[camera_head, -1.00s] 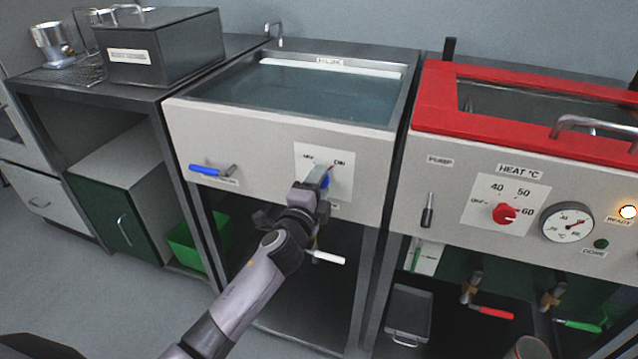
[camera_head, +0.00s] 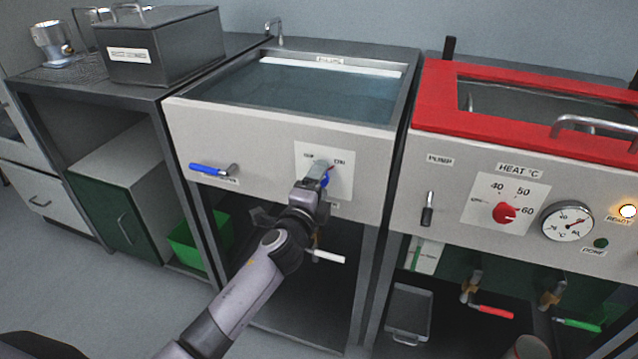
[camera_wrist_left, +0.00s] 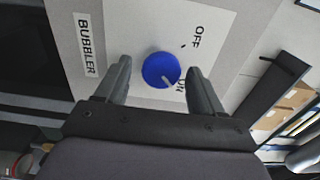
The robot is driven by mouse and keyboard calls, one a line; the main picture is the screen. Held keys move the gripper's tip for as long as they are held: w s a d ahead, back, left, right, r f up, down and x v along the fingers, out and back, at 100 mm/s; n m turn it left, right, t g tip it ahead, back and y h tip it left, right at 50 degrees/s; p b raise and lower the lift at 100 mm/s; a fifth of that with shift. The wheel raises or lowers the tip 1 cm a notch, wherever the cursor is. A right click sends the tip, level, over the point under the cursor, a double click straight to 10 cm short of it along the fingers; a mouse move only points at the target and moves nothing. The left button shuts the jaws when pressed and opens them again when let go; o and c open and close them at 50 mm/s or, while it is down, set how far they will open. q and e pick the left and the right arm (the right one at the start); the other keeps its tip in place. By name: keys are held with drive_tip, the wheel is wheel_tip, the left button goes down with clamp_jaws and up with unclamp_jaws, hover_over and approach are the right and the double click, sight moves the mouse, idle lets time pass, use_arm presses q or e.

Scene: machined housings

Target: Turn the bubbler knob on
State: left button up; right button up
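The blue bubbler knob (camera_wrist_left: 161,70) sits on a white plate (camera_wrist_left: 228,60) marked OFF and ON, beside a BUBBLER label (camera_wrist_left: 86,45). In the left wrist view its pale pointer mark is on the side towards ON. My left gripper (camera_wrist_left: 158,78) has one finger on each side of the knob, with a visible gap to each finger. In the head view the gripper (camera_head: 318,174) is at the front panel of the water bath (camera_head: 265,140) and hides most of the knob (camera_head: 326,181). My right gripper does not show.
A blue-handled lever (camera_head: 208,169) is on the same panel, left of the knob. The red-rimmed bath (camera_head: 436,100) stands to the right, with a red heat knob (camera_head: 503,213) and gauge (camera_head: 567,221). A white-handled valve (camera_head: 328,256) is below my gripper.

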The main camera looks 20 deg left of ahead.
use_arm(q)
drive_tip(key=s+p, duration=0.1)
drive_tip(key=s, duration=0.6)
drive_tip(key=shift+a, duration=0.15)
drive_tip(key=shift+s, duration=0.15)
idle(0.4)
drive_tip(key=s+f+n+g+p, duration=0.2)
drive_tip(key=s+n, duration=0.3)
drive_tip(key=s, duration=0.3)
drive_tip(key=s+a+f+n+g+h+p, duration=0.1)
drive_tip(key=s+f+n+g+p, duration=0.2)
drive_tip(key=s, duration=0.6)
drive_tip(key=s+a+f+n+g+p, duration=0.1)
drive_tip(key=s+f+n+g+p, duration=0.1)
drive_tip(key=s+n+p, duration=0.4)
drive_tip(key=s+n, duration=0.2)
drive_tip(key=shift+s+f+g+h, duration=0.3)
